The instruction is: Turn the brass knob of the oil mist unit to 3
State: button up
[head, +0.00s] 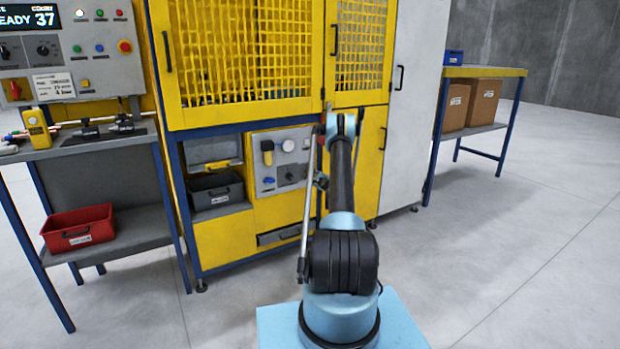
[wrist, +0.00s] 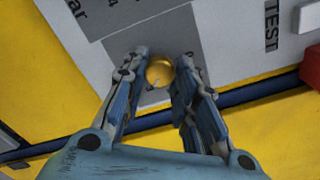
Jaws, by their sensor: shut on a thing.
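In the wrist view, the round brass knob (wrist: 160,72) sits on a grey plate between my gripper's two fingers (wrist: 162,62). The fingers are closed in on it from both sides, and it shows bright in the gap. The dial marks around the knob are largely covered by the fingers, and I cannot read its setting. A "4" and part of the word "bar" show on the plate above. In the head view, my arm reaches up to the yellow machine; the fingers and the knob cannot be made out there.
In the wrist view, a light panel marked "TEST" (wrist: 271,25) and a red block (wrist: 311,67) lie to the right; a dark blue bar (wrist: 235,98) runs below. In the head view, a grey panel with a gauge (head: 282,160) is left of my arm. Open floor (head: 480,250) lies right.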

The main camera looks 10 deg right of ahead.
jog(key=shift+d+f, duration=0.1)
jog(key=shift+d, duration=0.15)
jog(key=o, duration=1.1)
jog(key=shift+f, duration=0.15)
jog(key=shift+a, duration=0.1)
jog(key=v, duration=1.2)
jog(key=shift+a, duration=0.1)
